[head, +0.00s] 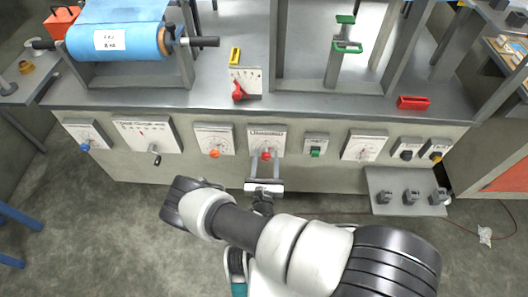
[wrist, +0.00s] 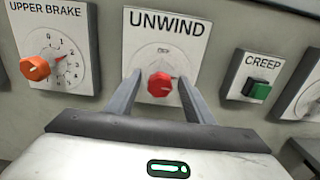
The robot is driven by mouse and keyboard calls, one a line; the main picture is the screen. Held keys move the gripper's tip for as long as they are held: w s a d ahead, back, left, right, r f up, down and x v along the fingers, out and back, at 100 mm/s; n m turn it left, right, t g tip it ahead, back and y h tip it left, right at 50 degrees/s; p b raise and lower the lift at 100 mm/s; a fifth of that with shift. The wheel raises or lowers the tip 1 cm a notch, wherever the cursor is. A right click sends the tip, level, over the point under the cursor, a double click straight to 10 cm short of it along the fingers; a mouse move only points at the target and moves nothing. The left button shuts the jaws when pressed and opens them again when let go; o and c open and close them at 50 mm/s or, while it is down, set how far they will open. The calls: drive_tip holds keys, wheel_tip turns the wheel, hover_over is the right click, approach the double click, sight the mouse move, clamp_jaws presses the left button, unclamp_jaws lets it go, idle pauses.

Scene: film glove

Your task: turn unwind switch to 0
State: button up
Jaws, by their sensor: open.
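The unwind switch is a red knob (wrist: 161,84) on a white plate labelled UNWIND (wrist: 166,24) in the wrist view. In the head view the red knob (head: 266,155) is on the front panel of the machine, near the middle. My gripper (wrist: 161,78) is open, with one finger on each side of the red knob. I cannot tell whether the fingers touch it. In the head view my gripper (head: 266,162) reaches up to the panel from below. The scale marks above the knob are too small to read.
Left of the switch is the UPPER BRAKE plate with an orange knob (wrist: 35,68). Right of it is the CREEP plate with a green button (wrist: 256,91). A grey shelf with dark blocks (head: 411,197) juts out at the lower right. A blue film roll (head: 132,41) is above left.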

drive_tip(key=shift+w, duration=0.15)
drive_tip(key=c, duration=1)
drive_tip(key=shift+c, duration=0.2)
